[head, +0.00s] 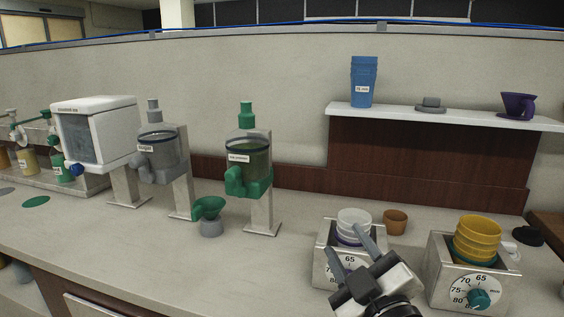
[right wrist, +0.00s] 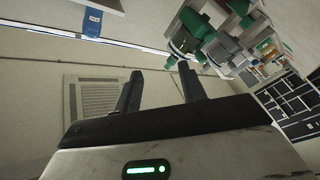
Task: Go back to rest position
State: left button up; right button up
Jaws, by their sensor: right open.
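My right gripper (head: 352,249) is at the lower middle-right of the head view, in front of the left dial box. Its two grey fingers are apart with nothing between them. In the right wrist view the same gripper (right wrist: 160,92) shows both dark fingers spread and empty, with the wall behind them. My left gripper is not in the head view.
A dial box (head: 325,275) with white cups (head: 354,218) stands right behind my right gripper. Another dial box (head: 433,278) holds yellow bowls (head: 478,232). A brown cup (head: 395,222) sits behind. Dispensers (head: 247,155) stand left. The counter's front middle (head: 200,275) is clear.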

jog(key=s+d+f+m+g+h, duration=0.2)
jog(key=s+d+f+m+g, duration=0.15)
jog(key=f, duration=0.45)
jog(key=s+d+f+m+g+h, duration=0.3)
jog(key=s+d+f+g, duration=0.1)
jog(key=f, duration=0.4)
jog(key=s+d+f+m+g, duration=0.1)
jog(key=s+f+m+g, duration=0.1)
jog(key=s+f+g, duration=0.45)
jog(key=s+d+f+m+g, duration=0.1)
jog(key=s+d+f+g, duration=0.15)
jog(key=s, duration=0.75)
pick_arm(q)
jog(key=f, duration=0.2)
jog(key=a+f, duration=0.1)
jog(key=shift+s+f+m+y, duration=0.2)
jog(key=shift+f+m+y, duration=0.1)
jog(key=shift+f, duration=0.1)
pick_arm(e)
jog(key=w+a+f+t+y, duration=0.2)
jog(key=w+a+f+t, duration=0.4)
jog(key=t, duration=0.1)
jog(key=shift+w+a+f+t+y, duration=0.2)
jog(key=shift+a+f+t+y, duration=0.15)
jog(key=shift+a+f+y, duration=0.05)
jog(key=shift+n, duration=0.25)
jog(key=shift+c, duration=0.5)
